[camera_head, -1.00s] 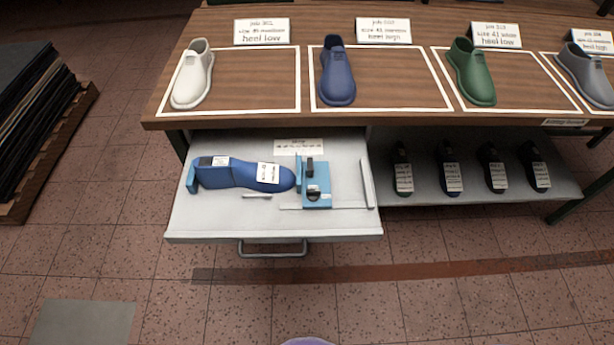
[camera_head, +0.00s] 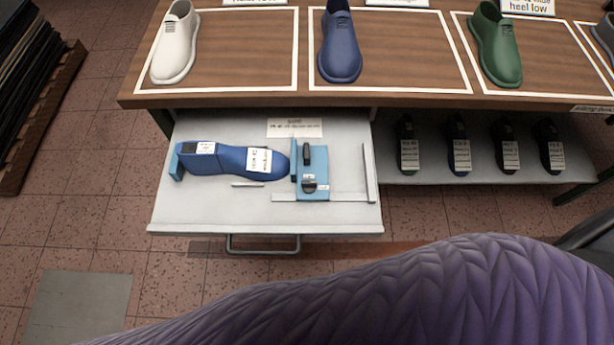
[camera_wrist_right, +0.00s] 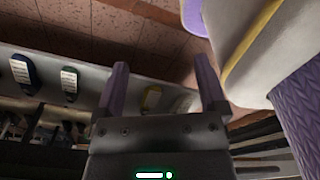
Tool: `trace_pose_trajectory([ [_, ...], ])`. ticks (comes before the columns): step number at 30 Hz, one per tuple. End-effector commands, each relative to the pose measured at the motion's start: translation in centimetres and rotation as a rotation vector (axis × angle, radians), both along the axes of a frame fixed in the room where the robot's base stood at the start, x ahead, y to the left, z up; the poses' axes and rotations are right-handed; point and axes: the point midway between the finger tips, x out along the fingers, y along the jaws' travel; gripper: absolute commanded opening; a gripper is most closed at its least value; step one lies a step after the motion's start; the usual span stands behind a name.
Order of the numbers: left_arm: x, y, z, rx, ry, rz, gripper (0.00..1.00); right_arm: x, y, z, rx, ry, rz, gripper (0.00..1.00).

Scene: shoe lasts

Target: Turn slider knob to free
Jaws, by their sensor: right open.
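The light-blue slider block (camera_head: 321,172) sits on the pulled-out grey drawer tray (camera_head: 175,215). A dark knob (camera_head: 309,183) is on its lower part, and a dark upright handle (camera_head: 306,153) is above it. A blue shoe last (camera_head: 225,160) lies on its side left of the slider, between it and a light-blue end stop (camera_head: 176,163). My right gripper (camera_wrist_right: 160,85) is open and empty in the right wrist view, away from the slider. My left gripper is not in view.
The wooden table (camera_head: 420,100) behind the drawer holds several shoes in white outlines. Several dark lasts with labels stand on the lower shelf (camera_head: 480,175) at right. A drawer handle (camera_head: 263,243) sticks out in front. A dark stack (camera_head: 35,90) stands at far left.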

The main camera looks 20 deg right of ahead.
Motion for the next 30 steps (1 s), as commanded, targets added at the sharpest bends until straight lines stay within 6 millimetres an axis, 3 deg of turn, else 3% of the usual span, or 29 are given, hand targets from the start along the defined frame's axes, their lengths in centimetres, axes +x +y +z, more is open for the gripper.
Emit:
trace_pose_trajectory([
  [8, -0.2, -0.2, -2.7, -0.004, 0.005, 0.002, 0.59, 5.2, 1.1, 1.2, 0.010, -0.041, -0.015, 0.91],
  [17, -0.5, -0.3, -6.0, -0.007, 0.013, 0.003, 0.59, 10.5, 2.1, 6.9, 0.022, -0.098, -0.034, 0.91],
  [23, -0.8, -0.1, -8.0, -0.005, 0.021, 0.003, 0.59, 11.7, 2.3, 11.9, 0.029, -0.131, -0.044, 0.91],
  [30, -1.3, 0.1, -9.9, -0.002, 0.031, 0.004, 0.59, 11.4, 2.4, 17.3, 0.044, -0.168, -0.048, 0.91],
])
